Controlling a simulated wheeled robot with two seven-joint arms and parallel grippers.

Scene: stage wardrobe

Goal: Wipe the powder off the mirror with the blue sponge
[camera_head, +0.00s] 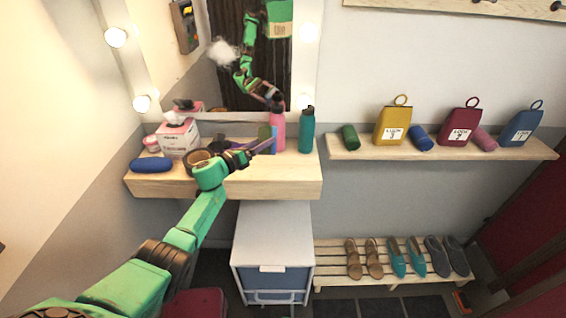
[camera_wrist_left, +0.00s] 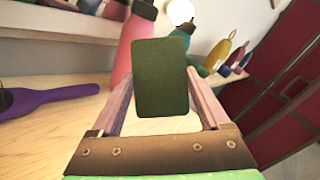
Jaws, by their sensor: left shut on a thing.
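The mirror (camera_head: 225,95) stands on the wall above the wooden counter, with a white powder patch (camera_head: 222,53) on its upper left. My left gripper (camera_head: 262,145) is shut on the sponge (camera_head: 265,133), low over the right part of the counter and below the powder. In the left wrist view the sponge (camera_wrist_left: 161,78) stands upright between the fingers and shows a dark green face. A little blue shows beside the green in the head view. The sponge is apart from the powder. My right gripper is out of view.
A pink bottle (camera_head: 278,130) and a teal bottle (camera_head: 306,130) stand close by the left gripper. A tissue box (camera_head: 178,138) and a blue case (camera_head: 150,164) are on the counter's left. A purple brush (camera_wrist_left: 50,97) lies on the counter. A bulb (camera_head: 142,103) sits on the mirror frame.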

